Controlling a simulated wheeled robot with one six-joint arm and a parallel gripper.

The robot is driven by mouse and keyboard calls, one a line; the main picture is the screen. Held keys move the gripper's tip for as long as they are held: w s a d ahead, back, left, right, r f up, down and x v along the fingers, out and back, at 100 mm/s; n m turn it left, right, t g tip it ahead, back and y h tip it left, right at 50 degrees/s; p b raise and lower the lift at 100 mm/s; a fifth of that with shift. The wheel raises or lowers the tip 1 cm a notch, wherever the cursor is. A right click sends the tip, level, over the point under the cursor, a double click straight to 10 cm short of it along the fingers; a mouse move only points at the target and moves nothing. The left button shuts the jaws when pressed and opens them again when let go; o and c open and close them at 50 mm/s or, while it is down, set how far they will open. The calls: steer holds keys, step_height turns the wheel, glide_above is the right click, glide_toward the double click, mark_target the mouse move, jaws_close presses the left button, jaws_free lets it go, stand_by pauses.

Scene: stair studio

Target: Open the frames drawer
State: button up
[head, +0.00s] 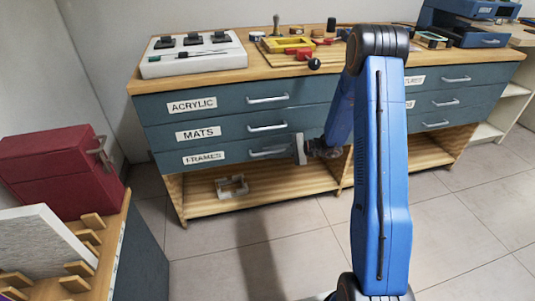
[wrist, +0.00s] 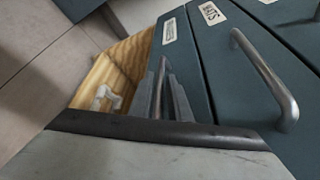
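The FRAMES drawer (head: 236,153) is the lowest of the left stack of dark teal drawers, and its front looks flush with the drawers above. Its bar handle (head: 270,152) is silver. My gripper (head: 301,149) is at the right end of this handle in the head view. In the wrist view the FRAMES drawer front (wrist: 192,70) runs beside my gripper fingers (wrist: 165,98), which point along it. A thin metal bar, apparently the FRAMES handle (wrist: 159,84), shows at the fingers. I cannot tell whether they touch or clasp it.
The MATS drawer handle (wrist: 268,78) sticks out close by, above the FRAMES drawer. An open wooden shelf (head: 285,196) below holds a small pale frame-like object (head: 232,187). A red box (head: 62,165) stands at the left. The tiled floor (head: 225,245) in front is clear.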

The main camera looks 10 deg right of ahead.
steer(key=shift+w+a+f, duration=0.15)
steer(key=shift+w+a, duration=0.05)
steer(key=shift+a, duration=0.5)
steer(key=shift+c, duration=0.3)
jaws_close()
